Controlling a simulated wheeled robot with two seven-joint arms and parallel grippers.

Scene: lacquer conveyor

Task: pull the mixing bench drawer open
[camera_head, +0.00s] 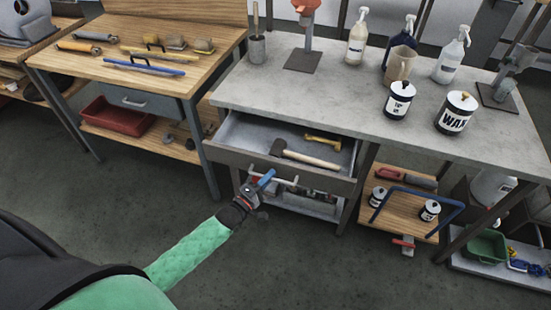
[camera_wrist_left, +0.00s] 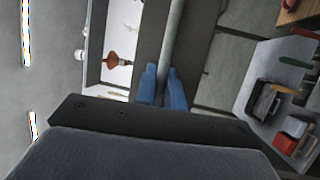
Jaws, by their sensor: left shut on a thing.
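The mixing bench (camera_head: 340,85) has a grey top. Its drawer (camera_head: 235,128) stands pulled out, with the inside showing. A mallet (camera_head: 305,157) with a pale handle and a yellow tool (camera_head: 322,141) lie in it. My left gripper (camera_head: 266,181), with blue fingers, is at the bar handle (camera_head: 289,181) on the drawer front. In the left wrist view its fingers (camera_wrist_left: 163,88) are shut around the grey handle bar (camera_wrist_left: 173,40), beside the dark drawer front (camera_wrist_left: 147,35). Part of the handle is hidden by the fingers. My right gripper is not in view.
A low shelf (camera_head: 408,222) with tins is right of the drawer. A wooden bench (camera_head: 115,60) with tools stands at left. The floor (camera_head: 330,270) in front is mostly clear.

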